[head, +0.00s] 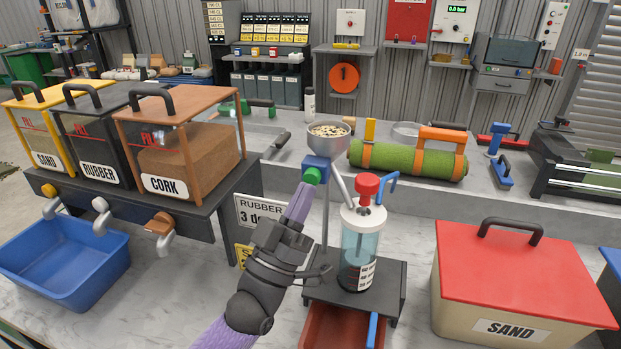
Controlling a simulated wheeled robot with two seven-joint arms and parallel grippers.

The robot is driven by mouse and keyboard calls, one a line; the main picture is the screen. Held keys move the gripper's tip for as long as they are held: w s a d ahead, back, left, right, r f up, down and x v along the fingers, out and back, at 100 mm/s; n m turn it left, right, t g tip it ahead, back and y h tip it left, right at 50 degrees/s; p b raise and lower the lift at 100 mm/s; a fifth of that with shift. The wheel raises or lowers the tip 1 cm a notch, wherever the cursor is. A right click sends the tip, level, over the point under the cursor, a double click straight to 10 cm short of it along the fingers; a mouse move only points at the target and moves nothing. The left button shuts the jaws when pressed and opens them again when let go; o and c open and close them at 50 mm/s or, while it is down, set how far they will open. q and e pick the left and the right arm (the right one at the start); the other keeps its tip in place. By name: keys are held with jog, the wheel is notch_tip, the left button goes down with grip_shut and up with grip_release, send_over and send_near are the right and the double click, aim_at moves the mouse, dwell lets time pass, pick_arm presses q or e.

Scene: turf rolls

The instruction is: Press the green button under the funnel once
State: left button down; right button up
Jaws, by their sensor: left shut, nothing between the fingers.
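The funnel (329,131) is a grey metal bowl filled with pale granules, on top of a thin stand. Just under it is a blue block (317,162) with a green button (312,176) on its front. My left gripper (303,192) is shut and empty, pointing up at the green button. Its fingertips are at the button or just below it; I cannot tell whether they touch. The gripper covers part of the stand. My right gripper is not in view.
A pump bottle (362,245) with a red top stands right of the stand on a dark platform (381,282) above a red tray (340,328). Labelled bins, such as CORK (178,151), are at left above a blue tub (66,262). A red-lidded SAND box (515,282) is at right.

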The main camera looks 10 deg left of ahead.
pick_arm(q)
jog(key=shift+w, duration=0.4)
jog(key=shift+w+b, duration=0.5)
jog(key=shift+w, duration=0.05)
dwell(0.6)
jog(key=shift+s, duration=0.1)
dwell(0.6)
jog(key=shift+s+p, duration=0.65)
jog(key=shift+s, duration=0.2)
